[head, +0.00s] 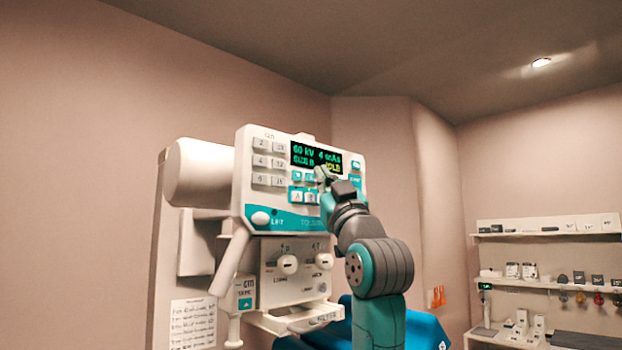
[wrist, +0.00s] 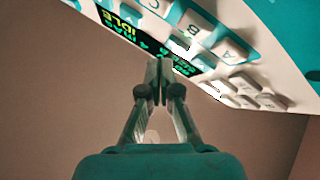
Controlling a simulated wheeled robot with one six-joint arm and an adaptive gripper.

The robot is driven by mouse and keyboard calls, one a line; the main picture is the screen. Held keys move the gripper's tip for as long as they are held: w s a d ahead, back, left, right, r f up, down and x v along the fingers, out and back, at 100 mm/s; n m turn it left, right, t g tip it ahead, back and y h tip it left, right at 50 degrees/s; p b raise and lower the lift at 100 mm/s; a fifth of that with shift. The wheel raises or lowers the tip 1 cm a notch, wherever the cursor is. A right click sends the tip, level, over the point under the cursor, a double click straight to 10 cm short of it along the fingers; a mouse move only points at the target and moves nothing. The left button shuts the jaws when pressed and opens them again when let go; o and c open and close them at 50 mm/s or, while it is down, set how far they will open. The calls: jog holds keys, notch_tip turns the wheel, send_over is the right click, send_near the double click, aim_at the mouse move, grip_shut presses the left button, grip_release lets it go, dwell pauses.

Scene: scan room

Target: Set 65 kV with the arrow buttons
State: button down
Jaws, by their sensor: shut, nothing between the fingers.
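The control panel (head: 242,190) is white and teal and stands upright on the machine. Its display (head: 303,152) reads "60 kV" and "4 mAs" in green, with a yellow word at lower right that reads IDLE in the wrist view. Small teal arrow buttons (head: 297,176) sit just below the display, partly hidden by my arm. Larger buttons A and B (head: 297,196) lie under them. My gripper (head: 321,174) is shut and empty, its tips at the panel just below the display. In the wrist view the fingertips (wrist: 158,66) overlap the display's edge (wrist: 128,36); contact cannot be told.
Grey number keys (head: 261,161) line the panel's left side. A lower box with knobs (head: 288,264) and a tray (head: 300,318) stand beneath. A handle (head: 230,262) hangs at left. Shelves with small items (head: 545,234) are on the right wall.

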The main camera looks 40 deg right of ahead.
jog(key=shift+w, duration=0.15)
dwell(0.4)
jog(key=shift+w, duration=0.25)
jog(key=shift+w, duration=0.4)
dwell(0.7)
jog(key=shift+s, duration=0.85)
jog(key=shift+s+d, duration=0.1)
jog(key=shift+s, duration=2.4)
